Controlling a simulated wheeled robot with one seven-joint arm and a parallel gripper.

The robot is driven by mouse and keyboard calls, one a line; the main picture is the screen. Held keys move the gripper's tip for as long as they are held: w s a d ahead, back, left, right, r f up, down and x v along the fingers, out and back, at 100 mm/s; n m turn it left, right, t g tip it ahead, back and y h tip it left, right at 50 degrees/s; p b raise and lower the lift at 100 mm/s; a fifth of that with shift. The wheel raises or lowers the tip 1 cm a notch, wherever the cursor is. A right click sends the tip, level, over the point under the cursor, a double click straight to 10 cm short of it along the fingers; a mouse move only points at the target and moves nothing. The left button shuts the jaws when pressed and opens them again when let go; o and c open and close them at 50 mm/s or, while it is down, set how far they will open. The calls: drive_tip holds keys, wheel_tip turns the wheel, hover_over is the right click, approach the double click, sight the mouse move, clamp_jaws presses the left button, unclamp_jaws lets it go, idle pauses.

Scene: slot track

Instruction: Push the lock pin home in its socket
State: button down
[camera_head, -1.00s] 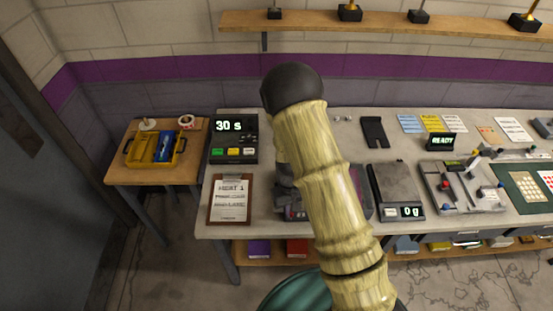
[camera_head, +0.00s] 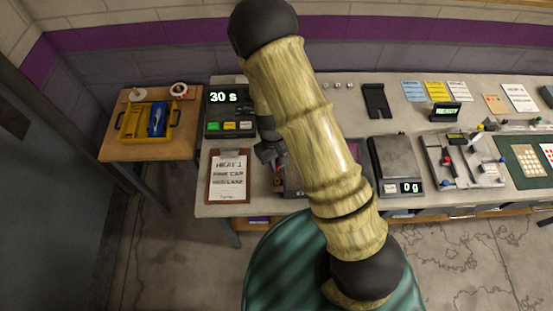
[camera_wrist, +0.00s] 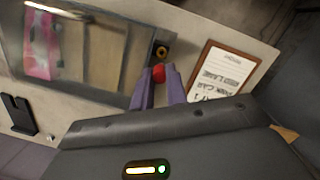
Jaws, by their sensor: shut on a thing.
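My gripper (camera_wrist: 160,86) is shut on a small red-headed piece, which looks like the lock pin (camera_wrist: 158,73), between its fingertips in the wrist view. A brass ring with a dark centre, which looks like the socket (camera_wrist: 162,51), lies just beyond the pin, at the corner of a glass-topped case (camera_wrist: 111,48). Whether the pin's tip touches the socket cannot be told. In the head view my gripper (camera_head: 272,160) points down over the case's left end. My arm hides most of the case there, and the socket is not clear.
A clipboard (camera_head: 229,176) lies close left of the gripper; it also shows in the wrist view (camera_wrist: 222,72). A timer box (camera_head: 229,105) reading 30 s stands behind it. A scale (camera_head: 397,166) reading 0 g is to the right. A yellow tray (camera_head: 148,122) sits on the side table.

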drive_tip(key=shift+f, duration=0.15)
drive_tip(key=shift+f+b, duration=2.3)
drive_tip(key=shift+f, duration=0.5)
drive_tip(key=shift+f+b, duration=1.05)
drive_tip(key=shift+f, duration=0.35)
drive_tip(key=c, duration=1.3)
unclamp_jaws()
drive_tip(key=shift+r, duration=0.1)
drive_tip(key=shift+r, duration=0.1)
drive_tip(key=r+b, duration=0.1)
drive_tip(key=r, duration=0.4)
drive_tip(key=w+r+b, duration=0.1)
drive_tip(key=r, duration=0.5)
drive_tip(key=w+a+r+b, duration=0.1)
drive_tip(key=r, duration=0.5)
drive_tip(key=shift+w+b, duration=0.15)
drive_tip(key=shift+b, duration=0.2)
